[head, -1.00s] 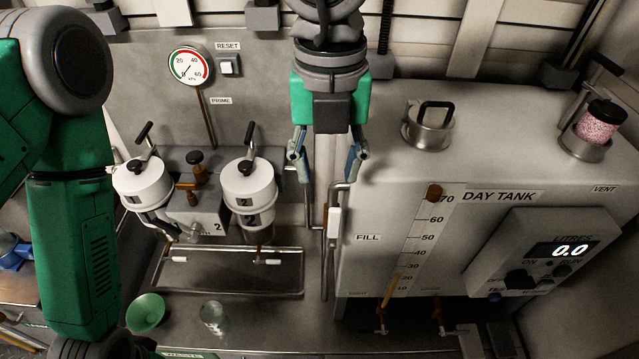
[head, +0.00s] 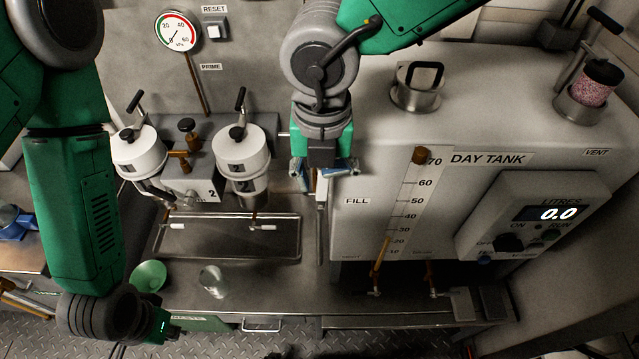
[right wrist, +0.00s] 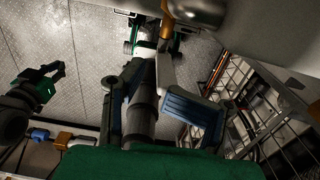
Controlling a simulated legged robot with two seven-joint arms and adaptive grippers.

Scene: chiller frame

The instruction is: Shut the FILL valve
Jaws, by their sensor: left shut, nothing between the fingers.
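The FILL label (head: 356,201) is on the front of the day tank, at its left edge. My right gripper (head: 325,171) points down just above and left of that label, at the pipe beside the tank, and hides most of the valve there. In the right wrist view its two fingers (right wrist: 160,108) are spread apart. A dark pipe (right wrist: 142,112) and a pale lever-like piece (right wrist: 165,73) lie between or beyond them; I cannot tell whether they touch. My left gripper (head: 170,327) is shut and empty, low at the left by the bench's front edge. It also shows in the right wrist view (right wrist: 48,76).
The day tank (head: 385,130) bears a level scale and a display reading 0.0. Two white filter canisters (head: 241,150) stand left of my right gripper, above a drip tray (head: 225,256). A green bowl (head: 149,276) and a glass (head: 212,280) stand on the bench.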

